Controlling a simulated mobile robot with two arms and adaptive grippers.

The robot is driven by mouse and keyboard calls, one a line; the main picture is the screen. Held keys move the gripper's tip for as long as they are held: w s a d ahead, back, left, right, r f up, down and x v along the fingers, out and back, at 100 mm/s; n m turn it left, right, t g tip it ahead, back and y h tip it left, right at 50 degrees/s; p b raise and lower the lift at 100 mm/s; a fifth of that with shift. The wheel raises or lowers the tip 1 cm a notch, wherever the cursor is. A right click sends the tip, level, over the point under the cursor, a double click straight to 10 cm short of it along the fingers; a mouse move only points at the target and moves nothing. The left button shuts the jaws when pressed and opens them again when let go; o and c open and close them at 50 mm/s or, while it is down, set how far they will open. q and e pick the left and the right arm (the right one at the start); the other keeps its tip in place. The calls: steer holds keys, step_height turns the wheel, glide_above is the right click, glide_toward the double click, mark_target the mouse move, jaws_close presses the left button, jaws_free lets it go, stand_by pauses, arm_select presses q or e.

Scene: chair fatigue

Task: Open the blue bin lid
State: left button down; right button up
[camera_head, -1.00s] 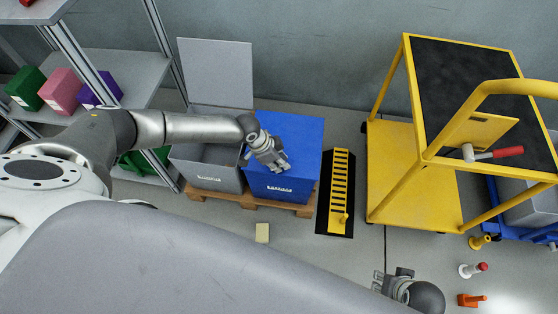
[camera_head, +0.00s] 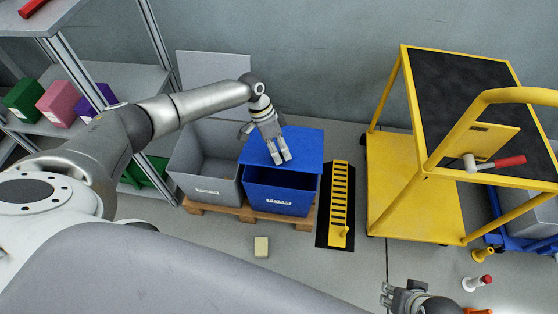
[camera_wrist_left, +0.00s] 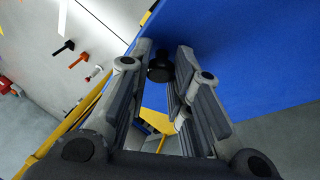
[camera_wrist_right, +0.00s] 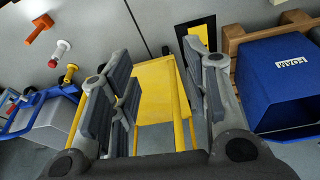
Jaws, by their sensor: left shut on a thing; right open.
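The blue bin (camera_head: 278,200) stands on a wooden pallet, and its dark opening shows at the front under the raised edge of its blue lid (camera_head: 305,146). The lid is partly open and tilted up. My left gripper (camera_head: 282,160) is over the lid and shut on the lid's black knob (camera_wrist_left: 160,68), at the lid's blue face in the left wrist view. The blue bin also shows in the right wrist view (camera_wrist_right: 280,90). My right gripper (camera_head: 400,292) is open and empty at the bottom of the head view, away from the bin.
An open grey bin (camera_head: 208,177) stands left of the blue bin, its lid (camera_head: 212,82) up. A yellow-black floor piece (camera_head: 340,205) and a yellow cart (camera_head: 410,185) are to the right. A pale block (camera_head: 261,246) lies on the floor in front. Shelves are at the left.

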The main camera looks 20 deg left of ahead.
arm_select(q)
steer(key=shift+w+a+r+g+b, duration=0.15)
steer(key=shift+w+r+g+b, duration=0.2)
steer(key=shift+w+r+b, duration=0.15)
steer(key=shift+w+a+r+g+b, duration=0.15)
steer(key=shift+w+r+g+b, duration=0.25)
steer(key=shift+r, duration=0.2)
arm_select(e)
steer(key=v, duration=0.6)
arm_select(q)
steer(key=shift+w+a+r+n+g+h+b, duration=0.15)
steer(key=shift+w+r+n+g+h+b, duration=0.15)
steer(key=shift+w+r+g+h+b, duration=0.4)
steer(key=shift+r+t+y+b, duration=0.2)
steer(key=shift+t+y+b, duration=0.05)
steer(key=shift+y+b, duration=0.1)
steer(key=shift+w+a+r, duration=0.1)
steer(key=shift+w+r, duration=0.1)
steer(key=shift+r, duration=0.05)
arm_select(e)
steer(key=shift+w+a+f+t+y, duration=0.1)
steer(key=shift+w+a+t, duration=0.1)
steer(key=shift+w+t, duration=0.4)
steer(key=shift+w+a+f+t+y, duration=0.15)
steer(key=shift+w+t, duration=0.1)
steer(key=shift+w, duration=0.6)
steer(key=shift+w+a+f+t+y, duration=0.1)
steer(key=shift+w+a+t, duration=0.1)
steer(key=shift+w+t, duration=0.4)
steer(key=shift+w, duration=0.15)
